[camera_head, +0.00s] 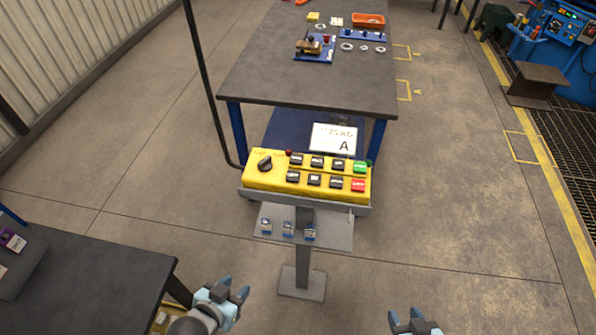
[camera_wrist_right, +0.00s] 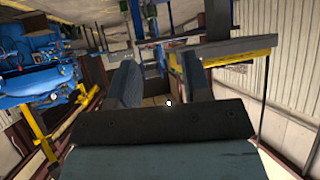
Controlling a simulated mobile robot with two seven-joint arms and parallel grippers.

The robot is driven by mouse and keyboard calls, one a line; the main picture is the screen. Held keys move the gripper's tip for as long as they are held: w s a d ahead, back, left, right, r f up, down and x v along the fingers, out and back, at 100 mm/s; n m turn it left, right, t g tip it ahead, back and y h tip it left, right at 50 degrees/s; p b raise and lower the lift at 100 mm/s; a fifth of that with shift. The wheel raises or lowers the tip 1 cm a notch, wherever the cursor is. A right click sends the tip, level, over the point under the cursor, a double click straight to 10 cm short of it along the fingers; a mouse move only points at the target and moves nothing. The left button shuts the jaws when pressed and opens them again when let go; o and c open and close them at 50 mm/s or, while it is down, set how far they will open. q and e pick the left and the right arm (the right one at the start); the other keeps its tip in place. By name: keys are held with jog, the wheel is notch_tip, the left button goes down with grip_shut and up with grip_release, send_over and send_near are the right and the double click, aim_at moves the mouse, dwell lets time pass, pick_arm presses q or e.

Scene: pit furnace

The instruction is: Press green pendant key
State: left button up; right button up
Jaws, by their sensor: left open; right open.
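A yellow pendant box (camera_head: 270,181) rests on a grey stand in the middle of the head view. It carries a black knob (camera_head: 265,163) at its left, two rows of dark keys, a green key (camera_head: 360,167) at the upper right end and a red key (camera_head: 358,185) below it. My left gripper (camera_head: 234,288) is open and empty, below and left of the pendant. My right gripper (camera_head: 408,318) is open and empty, below and right of it. Both are apart from the pendant. The right wrist view shows the right gripper's two fingers (camera_wrist_right: 155,85) spread with nothing between them.
A shelf (camera_head: 335,231) with several small blue items is on the stand below the pendant. A dark workbench (camera_head: 290,78) stands behind, with a white sign (camera_head: 333,139) near its front. Another dark table (camera_head: 95,275) is at lower left.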

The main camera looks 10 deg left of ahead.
jog(key=shift+d, duration=0.2)
jog(key=c, duration=0.3)
grip_shut()
dwell(1.4)
